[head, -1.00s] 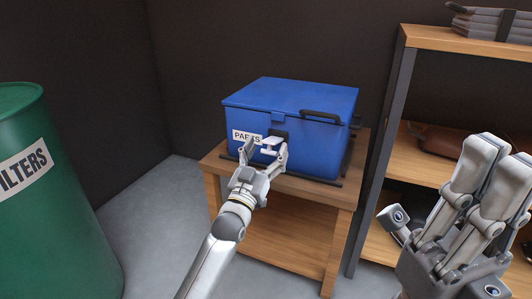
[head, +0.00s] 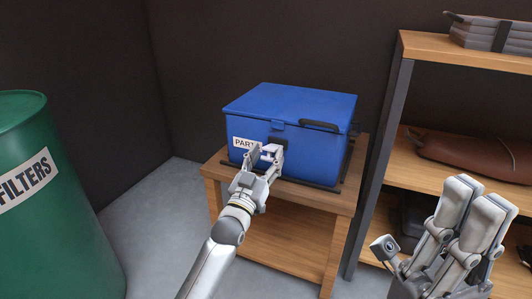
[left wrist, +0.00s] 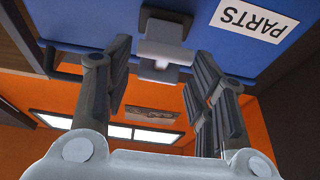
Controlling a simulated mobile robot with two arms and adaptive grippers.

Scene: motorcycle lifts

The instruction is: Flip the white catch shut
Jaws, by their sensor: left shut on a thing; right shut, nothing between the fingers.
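The blue box (head: 300,105) with a "PARTS" label stands on a wooden table, its lid down. The white catch (head: 268,155) is on its front, mostly hidden by my left gripper (head: 266,152) in the head view. The left wrist view shows the white catch (left wrist: 160,62) as a T shape on a dark mount, hanging between the dark finger pads. My right gripper (head: 472,190) is shut and empty at the lower right, away from the box.
The box rests on a small wooden table (head: 215,172) with a lower shelf. A dark-framed shelf rack (head: 382,165) stands close on the right, holding a brown bag (head: 465,155). A green drum (head: 55,225) stands at the left. Bare floor lies between drum and table.

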